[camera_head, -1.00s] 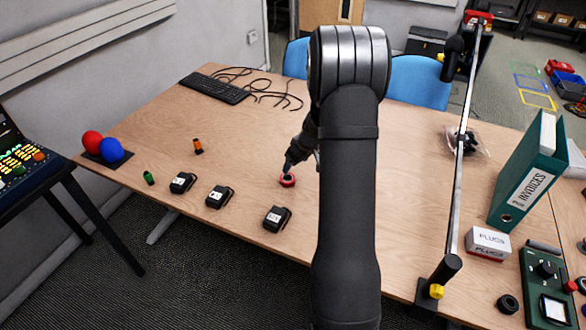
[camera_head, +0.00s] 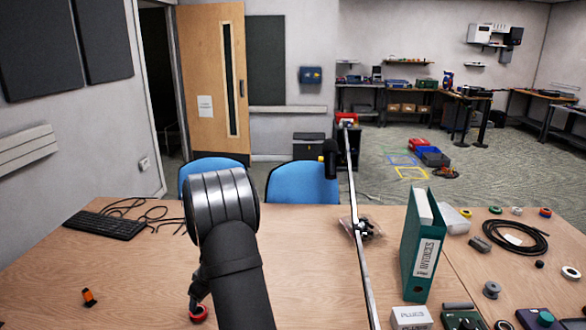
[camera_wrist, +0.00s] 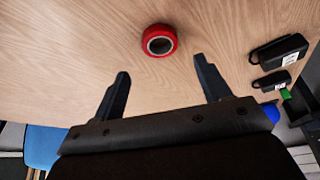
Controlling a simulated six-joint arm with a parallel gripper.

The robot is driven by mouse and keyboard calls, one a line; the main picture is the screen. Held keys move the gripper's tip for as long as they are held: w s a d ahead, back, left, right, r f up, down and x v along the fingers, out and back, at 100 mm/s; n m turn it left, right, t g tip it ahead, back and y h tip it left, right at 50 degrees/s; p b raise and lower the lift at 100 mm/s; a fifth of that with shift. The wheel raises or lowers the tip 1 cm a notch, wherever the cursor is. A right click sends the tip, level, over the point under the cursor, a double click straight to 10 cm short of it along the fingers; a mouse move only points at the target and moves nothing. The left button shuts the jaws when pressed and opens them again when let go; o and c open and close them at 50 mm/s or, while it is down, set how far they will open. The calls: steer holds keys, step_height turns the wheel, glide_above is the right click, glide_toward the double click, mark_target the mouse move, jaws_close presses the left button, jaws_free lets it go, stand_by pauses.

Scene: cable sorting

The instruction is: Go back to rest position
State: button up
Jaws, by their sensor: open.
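My gripper (camera_wrist: 163,90) is open in the wrist view, with its two dark fingers spread apart and nothing between them. A red ring-shaped roll (camera_wrist: 160,40) lies on the wooden table (camera_wrist: 60,75), beyond the fingertips and apart from them. In the head view my arm stands in the lower middle, and the red roll (camera_head: 198,313) shows at its left near the bottom edge. My gripper (camera_head: 194,298) is small and partly hidden behind my arm there, close above the roll.
A keyboard (camera_head: 104,225) and loose black cables lie at the table's back left. An orange piece (camera_head: 89,297) stands at the front left. A green binder (camera_head: 411,250) and a plugs box (camera_head: 411,317) stand right. A metal pole (camera_head: 360,240) rises right of my arm.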

mark_target(197, 313)
steer(key=x, duration=0.7)
steer(key=shift+a+f, duration=0.15)
steer(key=shift+f, duration=0.15)
steer(key=shift+r, duration=1.6)
